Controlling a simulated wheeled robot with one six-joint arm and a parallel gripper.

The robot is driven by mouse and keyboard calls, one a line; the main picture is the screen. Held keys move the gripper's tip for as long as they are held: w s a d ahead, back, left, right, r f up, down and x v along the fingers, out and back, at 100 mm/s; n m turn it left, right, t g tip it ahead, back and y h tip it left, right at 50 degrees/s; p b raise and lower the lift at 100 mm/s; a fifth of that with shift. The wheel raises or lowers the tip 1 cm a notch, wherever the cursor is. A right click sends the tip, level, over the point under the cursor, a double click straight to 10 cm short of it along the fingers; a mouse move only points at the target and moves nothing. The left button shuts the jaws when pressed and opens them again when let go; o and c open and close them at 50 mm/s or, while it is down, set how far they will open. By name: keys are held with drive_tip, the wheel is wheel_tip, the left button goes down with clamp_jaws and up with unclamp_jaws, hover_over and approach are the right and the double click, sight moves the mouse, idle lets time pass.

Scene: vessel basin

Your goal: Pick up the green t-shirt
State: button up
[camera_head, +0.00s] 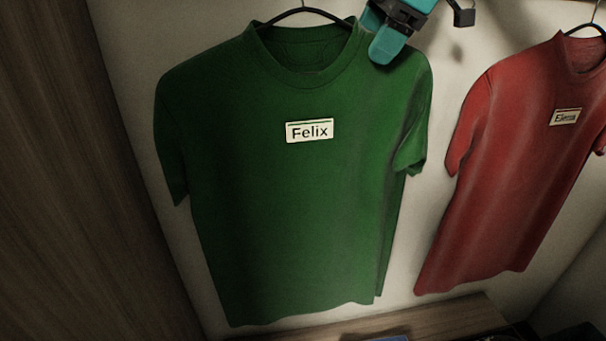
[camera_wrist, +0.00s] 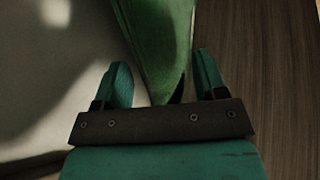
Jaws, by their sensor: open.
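The green t-shirt (camera_head: 290,200) hangs on a dark hanger (camera_head: 303,12) and carries a white "Felix" label (camera_head: 310,130) on its chest. My gripper (camera_head: 384,32) is at its upper right, by the shoulder and collar, in the head view. In the wrist view, my gripper (camera_wrist: 161,76) is open, with one teal finger on each side. Green cloth (camera_wrist: 162,45) of the shirt shows in the gap between the fingers, and neither finger is closed on it. The head view does not show whether a finger touches the cloth.
A red t-shirt (camera_head: 515,150) with a label hangs to the right on its own hanger. A wooden panel (camera_head: 75,170) stands at the left, and a pale wall is behind. A wooden ledge (camera_head: 455,314) lies below the shirts.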

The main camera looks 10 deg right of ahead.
drive_tip(key=shift+w+a+f, duration=0.1)
drive_tip(key=shift+a+f, duration=0.2)
drive_tip(key=shift+f, duration=0.3)
